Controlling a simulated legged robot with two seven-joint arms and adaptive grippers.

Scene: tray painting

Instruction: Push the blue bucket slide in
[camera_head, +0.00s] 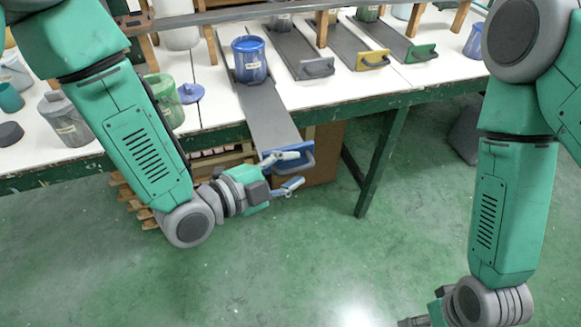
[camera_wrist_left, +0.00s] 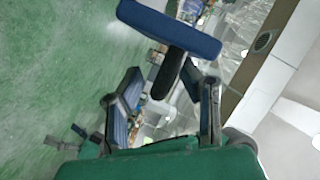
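The blue bucket (camera_head: 249,60) stands upright on a long grey slide (camera_head: 268,115). This slide is pulled out past the table's front edge and ends in a blue front with a handle (camera_head: 300,163). My left gripper (camera_head: 295,171) is at that end, fingers spread. In the left wrist view, the blue front (camera_wrist_left: 170,27) lies ahead, and its dark grip (camera_wrist_left: 166,76) reaches between the spread fingers of the left gripper (camera_wrist_left: 160,88). I cannot tell whether they touch. My right gripper (camera_head: 415,321) is at the bottom edge, mostly cut off.
Slides with grey (camera_head: 318,68), yellow (camera_head: 373,60) and green (camera_head: 421,52) handles sit farther right on the white table (camera_head: 330,95). A green bucket (camera_head: 165,100) and a grey bucket (camera_head: 68,122) stand left. A green table leg (camera_head: 382,165) is right of the blue slide.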

